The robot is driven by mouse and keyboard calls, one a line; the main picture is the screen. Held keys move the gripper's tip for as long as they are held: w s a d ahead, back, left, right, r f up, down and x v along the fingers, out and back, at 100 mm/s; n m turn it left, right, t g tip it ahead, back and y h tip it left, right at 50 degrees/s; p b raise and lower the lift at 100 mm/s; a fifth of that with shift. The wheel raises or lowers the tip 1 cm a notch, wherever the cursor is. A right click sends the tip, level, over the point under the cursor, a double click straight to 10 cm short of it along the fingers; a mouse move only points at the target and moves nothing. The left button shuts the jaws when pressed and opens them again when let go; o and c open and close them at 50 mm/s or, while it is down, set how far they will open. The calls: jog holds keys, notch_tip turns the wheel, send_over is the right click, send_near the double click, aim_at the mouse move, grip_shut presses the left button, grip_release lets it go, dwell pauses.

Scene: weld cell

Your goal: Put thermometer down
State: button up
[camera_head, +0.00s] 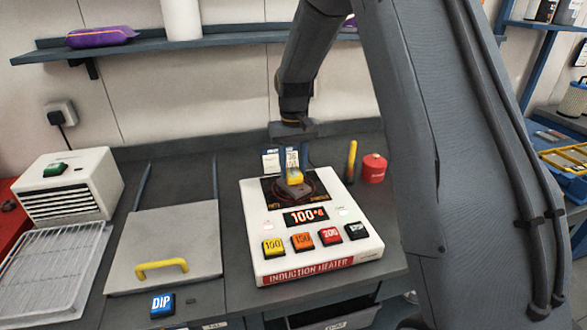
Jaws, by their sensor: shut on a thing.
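My gripper (287,160) points down over the induction heater (360,247), in front of the back wall. It is shut on the thermometer (295,176), a small yellow device with a pale display above its yellow end. The thermometer's reading is too small to be sure of.
Yellow, orange, red and black buttons line the heater's front. A red can (373,168) and a yellow-handled tool (351,160) stand to its right. Left are a lidded grey panel with a yellow handle (162,268), a blue DIP button (162,305), a white box (70,186) and a wire rack (48,272).

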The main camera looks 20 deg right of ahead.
aim_at(293, 172)
jog(key=shift+f, duration=0.5)
jog(key=shift+f, duration=0.15)
jog(key=o, duration=1.1)
notch_tip(293, 172, up, 12)
jog(key=b, duration=0.4)
